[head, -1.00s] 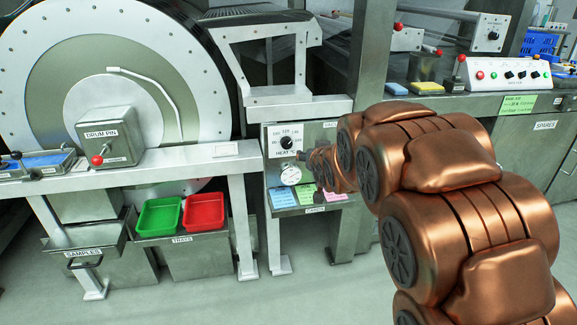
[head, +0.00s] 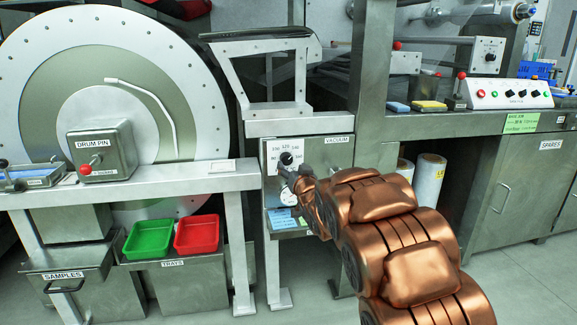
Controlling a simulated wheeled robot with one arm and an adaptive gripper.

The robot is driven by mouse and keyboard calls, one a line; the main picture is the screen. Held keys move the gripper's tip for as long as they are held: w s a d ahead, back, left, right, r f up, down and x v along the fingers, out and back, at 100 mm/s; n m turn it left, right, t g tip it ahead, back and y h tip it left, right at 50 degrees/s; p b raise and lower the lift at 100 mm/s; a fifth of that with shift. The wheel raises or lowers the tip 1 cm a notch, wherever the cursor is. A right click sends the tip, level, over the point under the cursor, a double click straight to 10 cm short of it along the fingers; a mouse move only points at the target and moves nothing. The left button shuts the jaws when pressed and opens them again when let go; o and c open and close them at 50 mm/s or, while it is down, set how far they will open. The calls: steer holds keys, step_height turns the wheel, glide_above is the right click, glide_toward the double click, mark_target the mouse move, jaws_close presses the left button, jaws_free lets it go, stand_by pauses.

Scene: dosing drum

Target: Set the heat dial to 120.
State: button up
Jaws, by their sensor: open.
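The heat dial (head: 287,158) is a black knob on a white scale plate, fixed to a grey metal panel (head: 325,153) marked VACUUM at its upper right. Numbers are printed around the knob, with what looks like 120 at the top; the pointer is too small to read surely. My gripper (head: 287,186) is at the panel, just below the dial, at the end of my copper arm. Its fingers are small and partly hidden by my wrist, and I cannot tell whether they touch anything. The HEAT label and the gauge below the dial are mostly covered.
The big drum (head: 205,95) and the DRUM PIN box (head: 103,150) stand left. A green tray (head: 149,239) and a red tray (head: 197,234) sit below. A metal frame (head: 275,75) rises above the panel. A control box (head: 507,94) is on the right bench.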

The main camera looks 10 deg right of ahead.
mark_target(288, 160)
steer(key=w, duration=0.2)
steer(key=shift+w+a+f+b, duration=0.1)
steer(key=shift+w+f+b, duration=0.05)
steer(key=shift+w+b, duration=0.55)
steer(key=shift+w, duration=0.75)
steer(key=shift+c, duration=0.4)
steer(key=c, duration=1.1)
steer(key=shift+r, duration=0.2)
